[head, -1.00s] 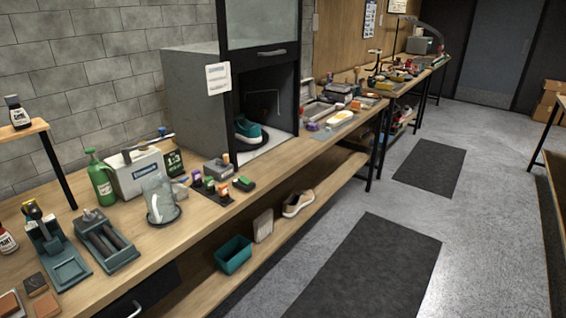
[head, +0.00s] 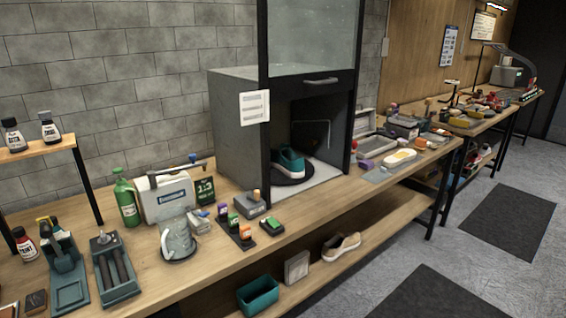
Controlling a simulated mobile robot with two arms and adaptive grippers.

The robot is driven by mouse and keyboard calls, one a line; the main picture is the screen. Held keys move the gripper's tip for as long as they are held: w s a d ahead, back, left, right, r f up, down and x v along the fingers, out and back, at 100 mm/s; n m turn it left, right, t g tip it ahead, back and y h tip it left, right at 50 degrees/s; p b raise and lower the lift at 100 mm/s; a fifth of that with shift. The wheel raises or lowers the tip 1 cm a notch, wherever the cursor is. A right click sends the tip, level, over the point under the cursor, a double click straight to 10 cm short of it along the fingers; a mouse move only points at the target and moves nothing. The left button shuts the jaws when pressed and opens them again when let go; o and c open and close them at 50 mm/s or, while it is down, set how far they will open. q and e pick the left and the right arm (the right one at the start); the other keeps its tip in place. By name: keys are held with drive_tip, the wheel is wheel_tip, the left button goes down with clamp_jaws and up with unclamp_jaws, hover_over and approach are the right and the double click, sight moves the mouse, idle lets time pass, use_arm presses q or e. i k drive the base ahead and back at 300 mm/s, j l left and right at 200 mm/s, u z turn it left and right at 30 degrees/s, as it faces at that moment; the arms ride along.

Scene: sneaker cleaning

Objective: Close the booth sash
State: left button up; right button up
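The spray booth (head: 235,125) is a grey box with a black front frame on the workbench. Its glass sash (head: 312,38) is raised, with a bar handle (head: 321,81) along its lower edge. The opening below the sash is uncovered. Inside, a teal sneaker (head: 288,161) with a white sole sits on a dark round turntable (head: 292,172). Neither of my grippers shows in the head view.
The wooden workbench (head: 330,204) holds a green bottle (head: 127,200), a white case (head: 163,196), a glass pitcher (head: 178,238) and small coloured items left of the booth. Trays and tools lie to its right. Dark mats (head: 505,222) lie on the open floor.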

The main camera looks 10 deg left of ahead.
sight(289, 87)
drive_tip(key=i+l+u, duration=0.35)
drive_tip(key=i+l, duration=0.15)
drive_tip(key=i, duration=0.25)
drive_tip(key=i+l+u, duration=0.3)
drive_tip(key=i+l, duration=0.35)
drive_tip(key=i+l+u, duration=0.35)
drive_tip(key=i+l, duration=0.25)
drive_tip(key=l, duration=0.25)
drive_tip(key=i, duration=0.4)
